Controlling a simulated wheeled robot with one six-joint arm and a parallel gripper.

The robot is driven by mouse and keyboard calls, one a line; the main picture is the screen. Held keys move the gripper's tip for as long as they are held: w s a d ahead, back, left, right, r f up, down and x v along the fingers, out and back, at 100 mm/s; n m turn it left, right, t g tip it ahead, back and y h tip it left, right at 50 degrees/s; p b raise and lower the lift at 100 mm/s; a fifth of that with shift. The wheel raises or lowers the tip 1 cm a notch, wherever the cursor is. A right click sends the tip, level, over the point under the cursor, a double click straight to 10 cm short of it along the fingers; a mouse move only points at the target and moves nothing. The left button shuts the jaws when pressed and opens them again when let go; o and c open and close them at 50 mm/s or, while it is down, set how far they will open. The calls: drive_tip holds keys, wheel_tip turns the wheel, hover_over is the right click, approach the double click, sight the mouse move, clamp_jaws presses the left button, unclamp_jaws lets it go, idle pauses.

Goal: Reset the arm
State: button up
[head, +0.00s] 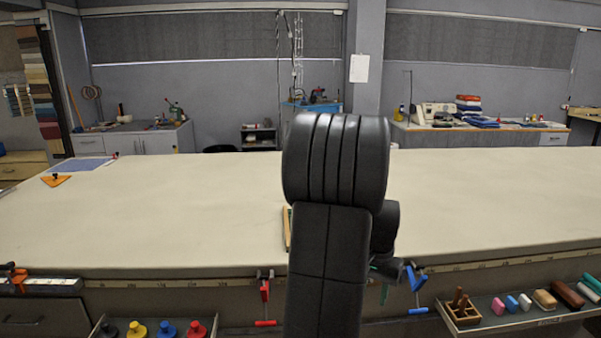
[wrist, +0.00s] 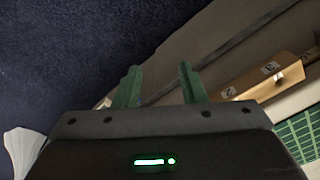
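My gripper (wrist: 158,85) shows in the wrist view as two green fingers standing apart, with nothing between them. It is open and empty. In the head view my black arm stands upright in front of the middle of the table. My gripper is mostly hidden behind the arm there, and I cannot make out its fingers clearly.
The long cloth table (head: 150,215) is mostly bare. An orange triangular thing (head: 56,180) lies at its far left. A red clamp (head: 265,297) and a blue clamp (head: 416,285) hang at the front edge. Trays with small items, including a wooden holder (head: 463,312), sit below that edge.

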drive_tip(key=shift+w+a+f+b, duration=0.35)
drive_tip(key=shift+w+a+f, duration=0.35)
drive_tip(key=shift+w+a, duration=0.3)
drive_tip(key=shift+s+a+f+n+b, duration=0.15)
drive_tip(key=shift+n+b, duration=0.15)
drive_tip(key=shift+b, duration=0.2)
